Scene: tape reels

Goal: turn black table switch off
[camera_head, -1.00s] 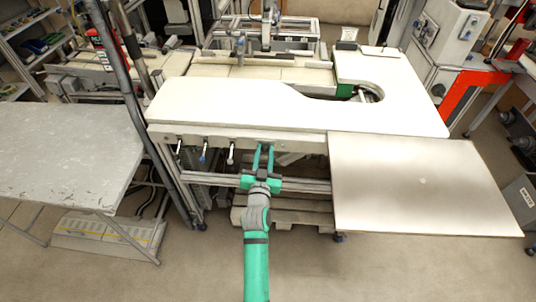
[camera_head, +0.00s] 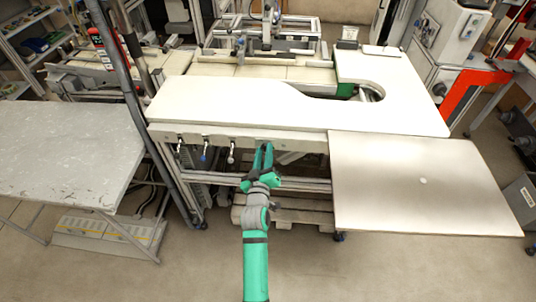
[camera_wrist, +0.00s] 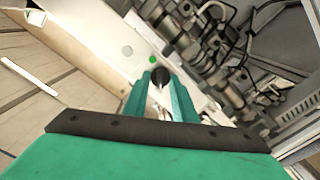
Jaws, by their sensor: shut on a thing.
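My gripper (camera_head: 263,148) reaches up to the front edge of the white table (camera_head: 225,106). In the wrist view its two green fingers (camera_wrist: 159,88) are shut on a black knob (camera_wrist: 159,75), which I take as the black table switch. A small green light (camera_wrist: 152,59) shows on the white panel just beyond the knob. In the head view my fingers hide the knob. The hand is turned about its own axis, so its fingers look close together there.
Three other knobs sit left of my gripper on the same edge: one dark (camera_head: 180,147), one blue (camera_head: 204,155), one pale (camera_head: 231,155). A lower pale board (camera_head: 420,190) is at the right, a worn grey table (camera_head: 65,150) at the left. The floor in front is clear.

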